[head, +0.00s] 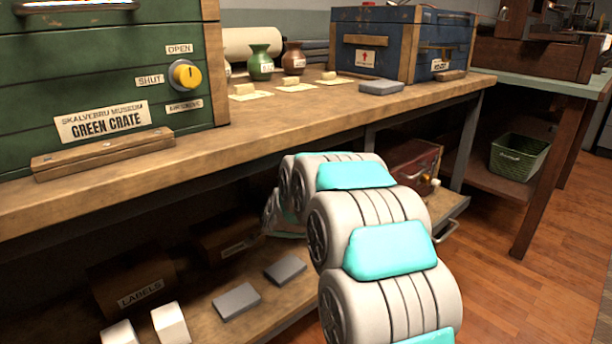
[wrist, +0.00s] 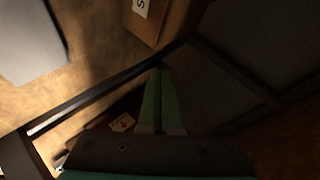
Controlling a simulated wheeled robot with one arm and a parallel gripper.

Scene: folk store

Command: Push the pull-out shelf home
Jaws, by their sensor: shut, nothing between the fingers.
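The pull-out shelf (head: 456,207) is under the bench at the right of the head view, with a metal handle (head: 447,232) on its front edge. It sticks out in front of the bench leg, and my arm covers its left part. A dark red box (head: 418,160) stands on it. My gripper (wrist: 159,70) shows in the wrist view with its teal fingers together and nothing between them. It is close to a dark metal bar (wrist: 95,92); I cannot tell whether they touch.
The lower shelf (head: 222,325) holds grey slabs (head: 237,300), a labels box (head: 135,285) and white blocks (head: 170,323). The bench top (head: 290,120) above carries a green crate (head: 110,70) and a blue chest (head: 390,45). The wooden floor (head: 520,280) at right is clear.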

